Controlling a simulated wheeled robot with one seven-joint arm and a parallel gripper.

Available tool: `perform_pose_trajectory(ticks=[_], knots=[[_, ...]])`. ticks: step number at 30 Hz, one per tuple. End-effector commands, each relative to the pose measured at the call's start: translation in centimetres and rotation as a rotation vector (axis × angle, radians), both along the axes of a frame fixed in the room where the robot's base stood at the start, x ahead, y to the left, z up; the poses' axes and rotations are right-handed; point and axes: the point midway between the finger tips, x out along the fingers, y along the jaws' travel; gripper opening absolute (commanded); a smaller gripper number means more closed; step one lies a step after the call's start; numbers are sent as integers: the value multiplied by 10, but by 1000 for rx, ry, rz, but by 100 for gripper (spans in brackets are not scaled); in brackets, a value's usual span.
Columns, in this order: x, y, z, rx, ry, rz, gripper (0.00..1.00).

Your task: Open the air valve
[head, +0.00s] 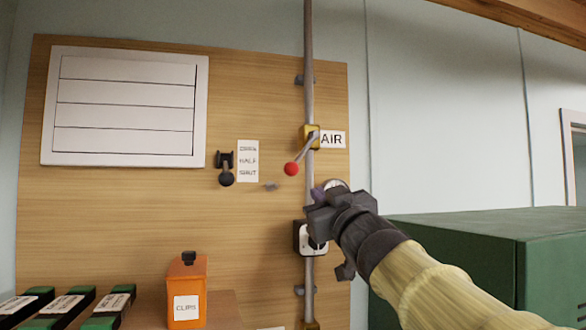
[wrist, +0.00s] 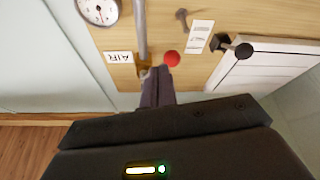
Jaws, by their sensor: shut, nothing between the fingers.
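The air valve (head: 312,132) is a yellow body on a vertical grey pipe, beside a white AIR label (head: 333,139). Its grey lever slants down and left to a red ball knob (head: 291,169). My gripper (head: 320,191) is below and right of the knob in the head view, its fingers shut and empty. In the wrist view, which is turned about upside down, the fingertips (wrist: 155,72) overlap the valve area just beside the red knob (wrist: 172,58). I cannot tell if they touch the lever. The fingers hide part of the valve in that view.
A black lever (head: 226,168) sits left of a placard (head: 248,160) marked half and shut. A round gauge (wrist: 98,10) is near the pipe. An orange clips box (head: 187,290) stands lower left, a green cabinet (head: 480,250) right. The board around the knob is mostly clear.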

Motion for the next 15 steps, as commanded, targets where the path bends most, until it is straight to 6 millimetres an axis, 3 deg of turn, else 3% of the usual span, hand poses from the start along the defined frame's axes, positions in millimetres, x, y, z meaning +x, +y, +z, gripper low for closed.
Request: perform_pose_trajectory(ticks=[1,4,7,15], knots=[[-12,8,28,-12,-68,29,0],[-29,19,57,-29,-144,69,0],[-35,24,66,-35,-167,86,0],[-34,24,65,-34,-165,85,0]])
